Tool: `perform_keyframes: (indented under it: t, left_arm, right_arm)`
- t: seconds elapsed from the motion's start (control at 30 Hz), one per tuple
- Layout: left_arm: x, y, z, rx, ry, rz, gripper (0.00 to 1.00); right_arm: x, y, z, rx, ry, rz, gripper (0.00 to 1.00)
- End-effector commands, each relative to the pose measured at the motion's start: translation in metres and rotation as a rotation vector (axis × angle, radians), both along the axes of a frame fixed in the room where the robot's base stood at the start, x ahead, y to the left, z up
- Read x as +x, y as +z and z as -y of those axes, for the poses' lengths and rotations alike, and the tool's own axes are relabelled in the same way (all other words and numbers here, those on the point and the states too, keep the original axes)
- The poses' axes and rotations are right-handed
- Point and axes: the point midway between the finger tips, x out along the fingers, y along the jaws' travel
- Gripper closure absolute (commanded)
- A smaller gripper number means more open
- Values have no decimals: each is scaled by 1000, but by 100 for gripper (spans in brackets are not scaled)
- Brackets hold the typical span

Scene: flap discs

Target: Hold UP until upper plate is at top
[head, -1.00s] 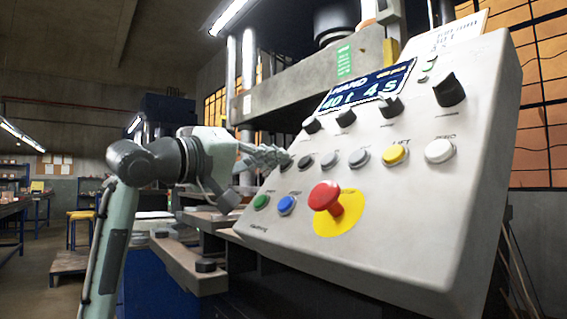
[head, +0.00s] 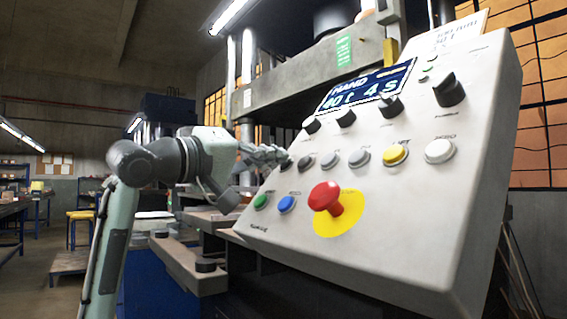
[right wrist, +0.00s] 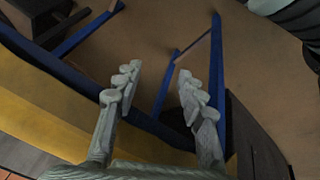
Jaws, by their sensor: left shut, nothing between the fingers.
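The grey press control box (head: 400,220) fills the right of the head view. The upper plate (head: 300,88), a thick grey beam with a green label, hangs on bright columns behind the box. My left gripper (head: 284,157) is shut and empty. Its fingertips are at the dark button at the left end of the box's upper button row and largely cover it. I cannot tell how far the button is pressed, and its lettering is unreadable. My right gripper (right wrist: 158,82) is open and empty in the right wrist view, above the floor.
The display (head: 365,88) reads HAND, 40 t, 4 s. A red mushroom button (head: 325,197) on a yellow disc, a green button (head: 260,201) and a blue button (head: 286,204) sit below the upper row. A yellow button (head: 395,154) is farther right.

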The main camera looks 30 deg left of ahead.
Motion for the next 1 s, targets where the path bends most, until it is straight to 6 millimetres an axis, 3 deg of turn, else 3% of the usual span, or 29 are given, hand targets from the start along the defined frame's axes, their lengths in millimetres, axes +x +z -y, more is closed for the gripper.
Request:
perform_keyframes:
  t: [0.67,1.0]
  left_arm:
    - [1,-1,0,1,-1,-3,100]
    - [-10,10,-5,1,0,-2,100]
  right_arm:
    - [0,0,0,0,0,0,60]
    - [0,8,0,0,0,0,60]
